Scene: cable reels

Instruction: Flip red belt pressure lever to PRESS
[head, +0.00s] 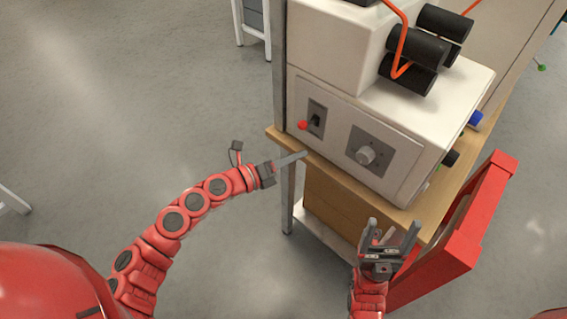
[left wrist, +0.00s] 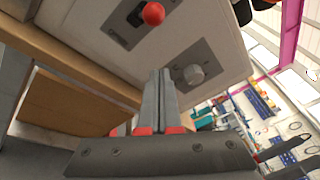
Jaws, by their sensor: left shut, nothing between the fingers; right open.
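The red-knobbed lever (head: 304,125) sticks out of a dark slotted plate on the front of a white machine (head: 340,60). In the left wrist view the red ball knob (left wrist: 153,13) is near the top, beyond my fingertips. My left gripper (head: 304,155) is shut and empty, just below the lever and apart from it. Its closed fingers also show in the left wrist view (left wrist: 160,75). My right gripper (head: 392,232) is open and empty, in front of the bench's near corner. Lettering by the lever is too small to read.
A round grey dial (head: 366,154) on a dark plate sits right of the lever. The machine stands on a wooden bench (head: 490,125) with a metal post (head: 279,60) at its left. A red frame (head: 465,245) stands at the right.

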